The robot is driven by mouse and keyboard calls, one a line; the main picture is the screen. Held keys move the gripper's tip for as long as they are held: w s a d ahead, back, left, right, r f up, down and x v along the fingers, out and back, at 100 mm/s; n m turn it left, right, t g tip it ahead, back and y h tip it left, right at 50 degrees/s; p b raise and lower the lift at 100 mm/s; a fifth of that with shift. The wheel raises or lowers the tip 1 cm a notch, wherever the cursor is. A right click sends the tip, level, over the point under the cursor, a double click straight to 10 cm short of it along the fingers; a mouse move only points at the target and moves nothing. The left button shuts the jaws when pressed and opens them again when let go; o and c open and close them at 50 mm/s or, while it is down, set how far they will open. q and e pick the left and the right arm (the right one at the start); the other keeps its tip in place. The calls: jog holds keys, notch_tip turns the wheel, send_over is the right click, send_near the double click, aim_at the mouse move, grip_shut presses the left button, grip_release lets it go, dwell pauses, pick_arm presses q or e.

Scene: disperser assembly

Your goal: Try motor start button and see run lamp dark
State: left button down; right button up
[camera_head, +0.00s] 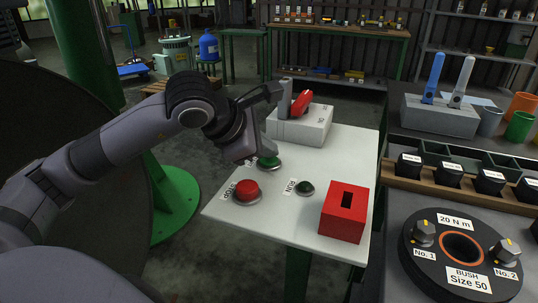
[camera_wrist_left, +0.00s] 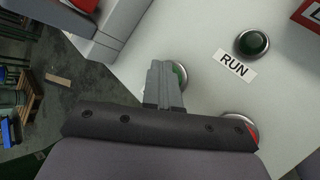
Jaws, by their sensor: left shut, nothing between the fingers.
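The green start button (camera_head: 269,161) sits on the white panel top, partly covered by my left gripper (camera_head: 258,158). In the left wrist view, the shut, empty fingers (camera_wrist_left: 165,80) lie over the left part of the green button (camera_wrist_left: 180,74). I cannot tell whether they touch or press it. The run lamp (camera_head: 305,188) is dark green and shows no glow; its RUN label (camera_head: 289,186) is beside it. It also looks dark in the left wrist view (camera_wrist_left: 252,42). My right gripper is not in view.
A red STOP button (camera_head: 246,190) is near the panel's front left. A red slotted box (camera_head: 343,213) stands at the right, and a grey switch box (camera_head: 301,126) with a red handle (camera_head: 302,103) at the back. A dark workbench with parts adjoins the right.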

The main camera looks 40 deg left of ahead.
aim_at(266, 161)
pick_arm(q)
jog(key=shift+f, duration=0.2)
jog(key=shift+r, duration=0.1)
jog(key=shift+r+p, duration=0.8)
jog(key=shift+r, duration=0.45)
jog(key=shift+r+p, duration=1.75)
jog(key=shift+r, duration=0.75)
